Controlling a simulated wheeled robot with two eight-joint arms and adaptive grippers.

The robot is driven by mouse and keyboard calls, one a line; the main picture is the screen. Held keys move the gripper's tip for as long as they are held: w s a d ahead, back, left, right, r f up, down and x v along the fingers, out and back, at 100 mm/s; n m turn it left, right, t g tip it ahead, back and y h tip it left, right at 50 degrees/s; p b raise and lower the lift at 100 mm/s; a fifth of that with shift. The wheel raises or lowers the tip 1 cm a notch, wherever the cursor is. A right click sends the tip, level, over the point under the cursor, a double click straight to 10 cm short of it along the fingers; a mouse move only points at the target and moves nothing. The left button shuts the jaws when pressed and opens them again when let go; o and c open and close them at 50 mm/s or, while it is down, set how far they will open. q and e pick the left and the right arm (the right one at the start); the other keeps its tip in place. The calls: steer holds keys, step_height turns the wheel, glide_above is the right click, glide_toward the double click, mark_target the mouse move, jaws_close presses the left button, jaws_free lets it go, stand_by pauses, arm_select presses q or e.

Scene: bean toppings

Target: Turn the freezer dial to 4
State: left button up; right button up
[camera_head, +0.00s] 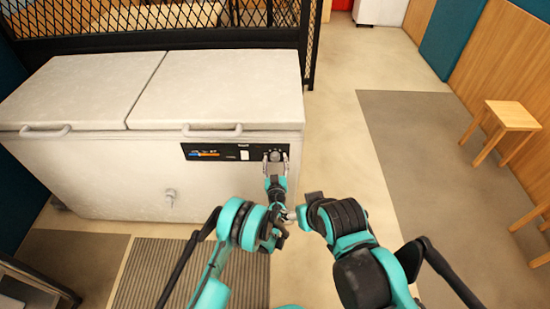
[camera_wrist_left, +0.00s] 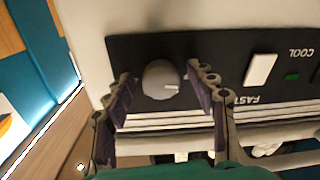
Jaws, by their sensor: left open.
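The freezer dial (camera_wrist_left: 158,80) is a round grey knob with a short white mark, which lies toward the right side of the knob in the left wrist view. It sits on the black control panel (camera_head: 206,152) at the freezer's front right; the dial (camera_head: 275,156) also shows in the head view. My left gripper (camera_head: 275,163) is open at the panel, with one finger on each side of the dial. Gaps show between the fingers and the knob in the left wrist view. Dial numbers are not readable. My right gripper (camera_head: 291,214) is partly visible, low beside my left arm; its jaws are unclear.
The white chest freezer (camera_head: 90,172) has two closed lids with handles. A white switch (camera_wrist_left: 260,70) and a green light (camera_wrist_left: 291,77) are beside the dial. A black mesh partition (camera_head: 150,20) stands behind. A wooden stool (camera_head: 512,115) is at right; the floor between is clear.

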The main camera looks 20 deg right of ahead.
arm_select(q)
steer(key=shift+s+r, duration=0.1)
steer(key=c, duration=1.2)
steer(key=shift+o, duration=0.2)
